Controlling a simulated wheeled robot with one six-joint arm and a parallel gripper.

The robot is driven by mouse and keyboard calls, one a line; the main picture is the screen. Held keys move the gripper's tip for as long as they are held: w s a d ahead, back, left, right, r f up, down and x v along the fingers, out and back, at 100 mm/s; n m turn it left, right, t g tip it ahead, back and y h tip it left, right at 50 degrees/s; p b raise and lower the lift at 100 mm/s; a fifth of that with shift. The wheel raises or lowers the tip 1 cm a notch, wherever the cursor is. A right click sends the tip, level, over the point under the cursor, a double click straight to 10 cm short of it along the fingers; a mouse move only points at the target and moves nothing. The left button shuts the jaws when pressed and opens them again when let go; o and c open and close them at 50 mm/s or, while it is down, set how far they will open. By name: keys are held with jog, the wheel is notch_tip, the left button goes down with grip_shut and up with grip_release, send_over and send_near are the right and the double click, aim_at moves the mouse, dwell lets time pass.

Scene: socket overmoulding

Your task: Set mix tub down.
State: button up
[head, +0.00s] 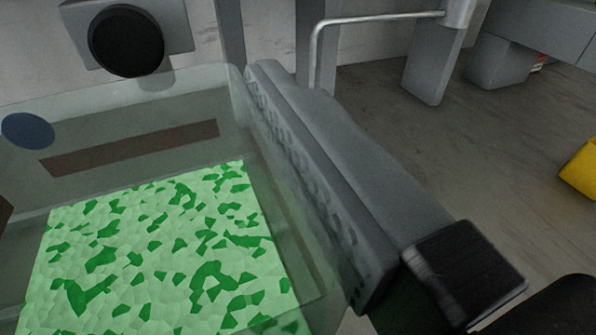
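The mix tub (180,82) is a clear, see-through container that fills the left of the head view. Bright green flakes in light and dark shades lie in its lower part. One long grey jaw of my gripper (318,185) runs along the outside of the tub's right wall, its ribbed pad against the wall. The other jaw is out of view. The tub's left side and near end are cut off by the picture edge. What is under the tub is hidden.
A round black disc (126,41) on a grey plate is behind the tub. A bent metal rail (316,50) and grey machine legs (434,65) stand at the back. A yellow object (581,170) is at the right edge. Concrete floor (480,150) shows bare between them.

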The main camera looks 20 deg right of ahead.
aim_at(187, 247)
jog(key=shift+f, duration=5.15)
jog(key=o, duration=1.8)
jog(key=shift+s+r, duration=0.1)
jog(key=shift+r, duration=0.1)
jog(key=s, duration=1.2)
